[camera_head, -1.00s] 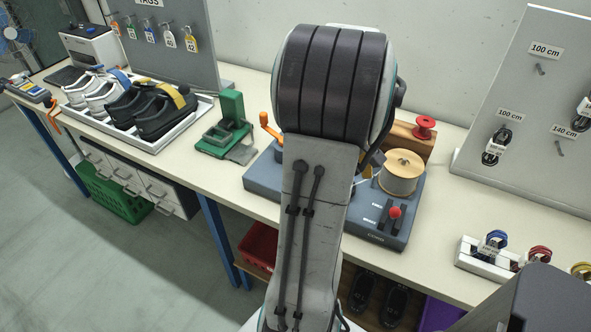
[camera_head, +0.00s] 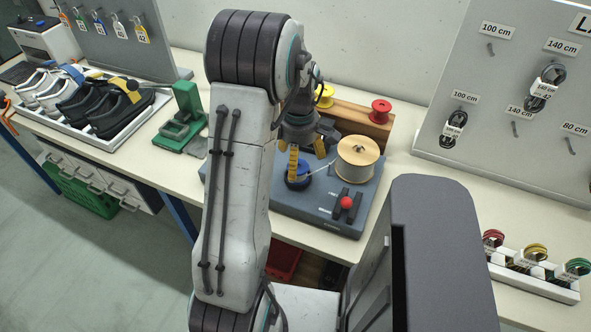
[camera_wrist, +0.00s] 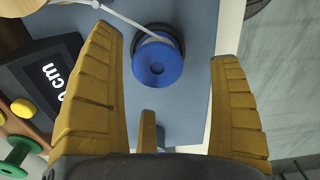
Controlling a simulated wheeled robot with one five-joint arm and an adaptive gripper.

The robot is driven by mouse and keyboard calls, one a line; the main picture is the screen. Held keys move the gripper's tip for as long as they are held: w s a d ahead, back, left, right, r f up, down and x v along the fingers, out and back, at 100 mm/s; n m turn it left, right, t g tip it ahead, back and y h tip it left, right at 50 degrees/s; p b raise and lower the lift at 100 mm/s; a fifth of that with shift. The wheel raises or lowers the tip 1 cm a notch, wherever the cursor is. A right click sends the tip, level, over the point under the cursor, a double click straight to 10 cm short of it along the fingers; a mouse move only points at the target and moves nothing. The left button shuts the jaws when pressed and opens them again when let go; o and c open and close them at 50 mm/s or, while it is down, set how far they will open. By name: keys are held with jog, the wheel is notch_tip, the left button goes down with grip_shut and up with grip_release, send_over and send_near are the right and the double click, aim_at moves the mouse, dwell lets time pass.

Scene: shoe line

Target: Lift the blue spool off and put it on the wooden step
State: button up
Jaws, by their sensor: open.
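The blue spool (camera_head: 297,184) sits at the left part of the grey-blue machine base (camera_head: 328,215), partly hidden by my gripper. In the wrist view the blue spool (camera_wrist: 157,64) lies between my spread yellow fingers, seen from above, with a dark ring around it. A pale strand runs to it. My gripper (camera_head: 306,160) is open and points down just above the spool; whether a finger touches it I cannot tell. The wooden step (camera_head: 351,122) stands behind the machine, with a yellow spool (camera_head: 324,96) and a red spool (camera_head: 380,110) on it.
A large cream reel (camera_head: 357,160) and a red-knobbed lever (camera_head: 346,203) stand right of my gripper. A green fixture (camera_head: 184,120) is to the left. A grey pegboard (camera_head: 480,85) rises at right. The wrist view shows a green spool (camera_wrist: 18,157) near the wood.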

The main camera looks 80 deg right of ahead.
aim_at(300, 167)
jog(key=shift+s+d+f+p, duration=0.15)
jog(key=shift+f+p, duration=0.35)
jog(key=shift+f, duration=2)
jog(key=shift+c, duration=0.3)
jog(key=c, duration=1.2)
